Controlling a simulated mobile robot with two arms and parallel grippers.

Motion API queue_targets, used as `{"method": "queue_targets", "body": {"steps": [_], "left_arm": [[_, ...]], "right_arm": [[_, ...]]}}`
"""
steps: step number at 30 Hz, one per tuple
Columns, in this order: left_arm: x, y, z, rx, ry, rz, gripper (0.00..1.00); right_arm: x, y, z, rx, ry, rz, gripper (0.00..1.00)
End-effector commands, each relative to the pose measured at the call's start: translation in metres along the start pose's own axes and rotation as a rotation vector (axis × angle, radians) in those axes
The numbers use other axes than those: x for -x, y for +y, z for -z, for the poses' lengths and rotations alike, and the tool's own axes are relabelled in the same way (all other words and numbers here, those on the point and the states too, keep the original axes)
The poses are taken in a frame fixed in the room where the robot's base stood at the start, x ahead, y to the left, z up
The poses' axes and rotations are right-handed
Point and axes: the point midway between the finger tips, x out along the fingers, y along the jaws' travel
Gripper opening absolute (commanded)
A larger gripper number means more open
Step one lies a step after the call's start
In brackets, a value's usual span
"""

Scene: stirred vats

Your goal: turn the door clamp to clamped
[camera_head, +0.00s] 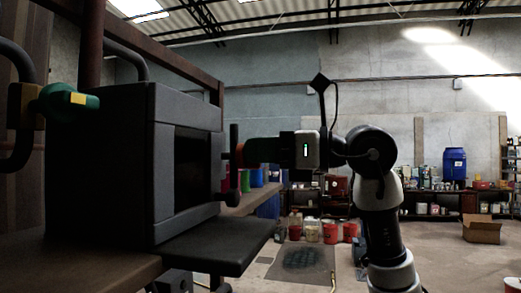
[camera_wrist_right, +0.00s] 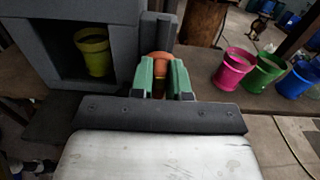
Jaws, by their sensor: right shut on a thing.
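A dark box-shaped chamber (camera_head: 105,165) stands at the left, its opening (camera_head: 192,165) facing right. An upright dark bar (camera_head: 233,140) stands beside that opening, probably part of the door clamp. My right gripper (camera_head: 243,152) reaches in from the right at that bar. In the right wrist view, the green fingers of my right gripper (camera_wrist_right: 160,80) are closed around an orange-brown knob (camera_wrist_right: 158,57) in front of a dark post. The clamp's mounting and exact angle are largely hidden by the gripper. My left gripper does not show.
A yellow-green pot (camera_wrist_right: 93,50) stands inside the chamber. Pink (camera_wrist_right: 233,68), green (camera_wrist_right: 263,72) and blue (camera_wrist_right: 297,80) buckets stand on the bench beside it. A dark flat panel (camera_head: 215,246) juts out below the opening.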

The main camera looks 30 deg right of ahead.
Motion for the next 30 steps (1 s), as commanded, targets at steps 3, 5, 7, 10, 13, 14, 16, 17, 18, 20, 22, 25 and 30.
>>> {"method": "queue_targets", "body": {"steps": [3,5,7,10,13,14,16,17,18,20,22,25,30], "left_arm": [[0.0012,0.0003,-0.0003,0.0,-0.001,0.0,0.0],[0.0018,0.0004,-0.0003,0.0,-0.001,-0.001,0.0],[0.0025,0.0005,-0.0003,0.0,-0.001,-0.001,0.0],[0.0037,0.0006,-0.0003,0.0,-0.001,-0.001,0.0],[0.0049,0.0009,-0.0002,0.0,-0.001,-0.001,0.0],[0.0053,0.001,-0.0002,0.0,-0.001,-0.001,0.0],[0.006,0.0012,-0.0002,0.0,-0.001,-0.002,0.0],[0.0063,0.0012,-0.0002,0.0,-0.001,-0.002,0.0],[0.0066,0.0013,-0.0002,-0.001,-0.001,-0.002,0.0],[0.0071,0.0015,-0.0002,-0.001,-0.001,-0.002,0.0],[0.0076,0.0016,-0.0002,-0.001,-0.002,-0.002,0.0],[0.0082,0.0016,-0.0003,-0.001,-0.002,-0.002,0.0],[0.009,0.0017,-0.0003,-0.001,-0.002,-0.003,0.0]], "right_arm": [[0.0007,0.0001,-0.0009,0.047,-0.001,0.002,0.0],[0.0007,0.0005,-0.0009,0.081,-0.001,0.002,0.0],[0.0008,0.0009,-0.0008,0.127,0.0,0.003,0.0],[0.0009,0.0016,-0.0009,0.209,0.0,0.003,0.0],[0.0009,0.0026,-0.0007,0.3,-0.001,0.003,0.0],[0.0009,0.0029,-0.0006,0.329,-0.001,0.003,0.0],[0.0009,0.0034,-0.0004,0.396,-0.001,0.003,0.0],[0.0008,0.0038,-0.0002,0.425,-0.001,0.003,0.0],[0.0008,0.0043,0.0,0.463,-0.001,0.003,0.0],[0.0009,0.005,0.0002,0.521,-0.001,0.003,0.0],[0.0008,0.0056,0.0007,0.587,-0.001,0.002,0.0],[0.0007,0.0065,0.0013,0.682,-0.001,0.002,0.0],[0.0007,0.0075,0.0027,0.843,-0.001,0.002,0.0]]}}
